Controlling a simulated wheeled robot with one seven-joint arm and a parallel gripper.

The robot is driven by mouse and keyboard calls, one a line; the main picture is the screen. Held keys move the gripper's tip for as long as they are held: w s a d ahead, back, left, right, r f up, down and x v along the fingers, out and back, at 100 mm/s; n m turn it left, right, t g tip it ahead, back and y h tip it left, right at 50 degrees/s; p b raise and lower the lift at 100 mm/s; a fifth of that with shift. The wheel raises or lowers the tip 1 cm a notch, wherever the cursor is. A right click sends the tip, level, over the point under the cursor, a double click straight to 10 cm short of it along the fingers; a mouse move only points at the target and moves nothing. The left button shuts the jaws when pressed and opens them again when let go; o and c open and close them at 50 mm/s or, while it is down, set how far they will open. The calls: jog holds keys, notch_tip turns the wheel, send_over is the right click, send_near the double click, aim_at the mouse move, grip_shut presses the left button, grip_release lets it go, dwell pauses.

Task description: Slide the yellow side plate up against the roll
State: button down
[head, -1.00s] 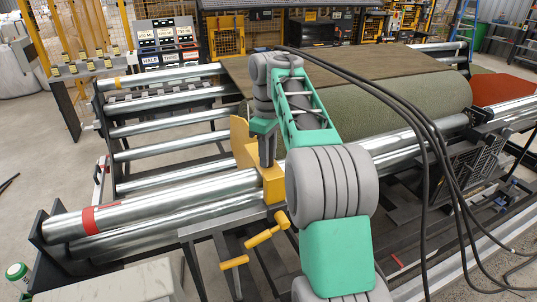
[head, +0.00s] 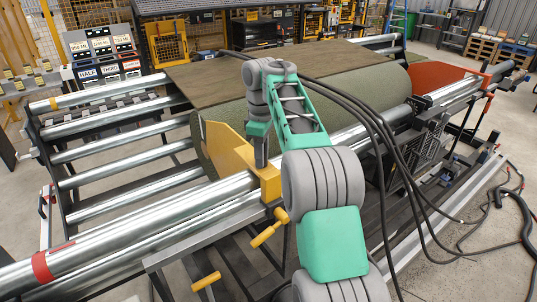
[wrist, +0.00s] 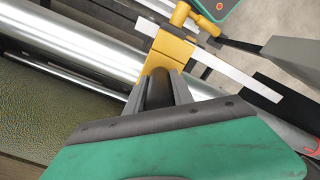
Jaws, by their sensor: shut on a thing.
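The yellow side plate (head: 226,148) stands upright on the front steel tube, at the left end of the green turf roll (head: 330,106). In the head view the plate overlaps the roll's end. I cannot tell whether they touch. The turf (wrist: 50,125) fills the lower left there. My arm hides part of the roll in the head view.
An orange-red side plate (head: 440,76) stands at the roll's far right end. Steel rollers (head: 130,155) lie open to the left. A red band (head: 42,266) marks the front tube. Yellow handles (head: 266,234) stick out below the bracket. Black cables (head: 372,120) hang beside my arm.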

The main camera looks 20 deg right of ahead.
jog(key=shift+a, duration=0.15)
jog(key=c, duration=1.3)
grip_release()
jog(key=shift+o, duration=1)
notch_tip(320, 180, up, 6)
jog(key=p, duration=0.6)
jog(key=shift+r, duration=0.1)
jog(key=shift+w+b, duration=0.1)
jog(key=shift+b, duration=0.3)
jog(key=shift+r, duration=0.8)
